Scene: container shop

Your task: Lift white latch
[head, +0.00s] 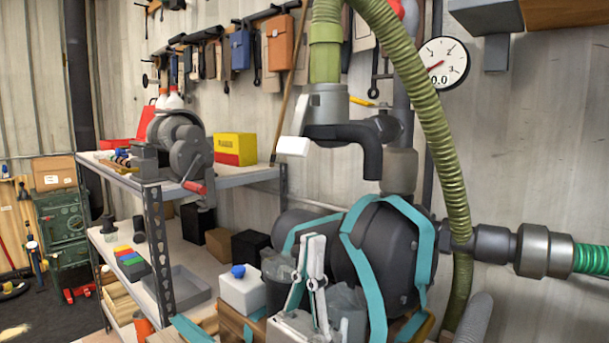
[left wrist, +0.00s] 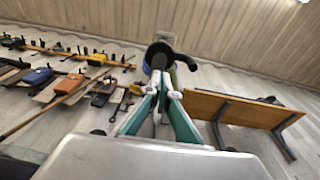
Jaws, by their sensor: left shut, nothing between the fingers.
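The white latch (head: 292,146) is a short pale block on the left side of a grey fitting (head: 327,105) with a black downward spout (head: 371,158). My left gripper (head: 315,238) stands upright below the latch, its white fingers shut and empty, apart from it in the head view. In the left wrist view the closed fingertips (left wrist: 161,92) point toward the dark fitting (left wrist: 158,52). I cannot make out the latch clearly there. My right gripper is not in view.
A ribbed green hose (head: 428,95) hangs right of the spout. A metal shelf (head: 235,175) with a grey machine (head: 180,150) and yellow box (head: 235,149) stands at left. Tools hang on the wall behind. The air between gripper and latch looks clear.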

